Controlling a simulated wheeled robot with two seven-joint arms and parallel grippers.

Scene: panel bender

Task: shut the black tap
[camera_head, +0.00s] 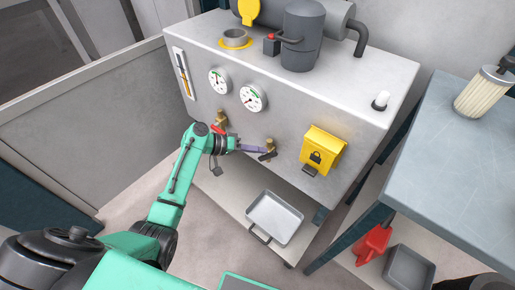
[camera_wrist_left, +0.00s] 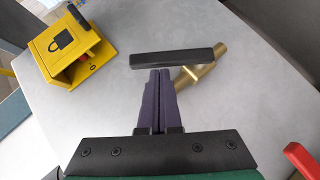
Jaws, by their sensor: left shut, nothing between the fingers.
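The black tap has a black bar handle (camera_head: 267,157) on a brass body (camera_head: 270,144), low on the grey cabinet's front. In the left wrist view the handle (camera_wrist_left: 175,58) lies nearly level across the picture, at an angle to the brass body (camera_wrist_left: 203,68). My left gripper (camera_head: 263,150) reaches the tap from the left in the head view. Its purple fingers (camera_wrist_left: 160,74) are together and empty, with their tips right at the handle's lower edge; I cannot tell whether they touch it. My right gripper is not in view.
A second tap with a red handle (camera_head: 217,129) sits left of the black one. A yellow lock box (camera_head: 322,148) is to its right. Two gauges (camera_head: 253,98) are above. A grey tray (camera_head: 273,218) lies on the shelf below. A blue-grey table (camera_head: 450,165) stands at the right.

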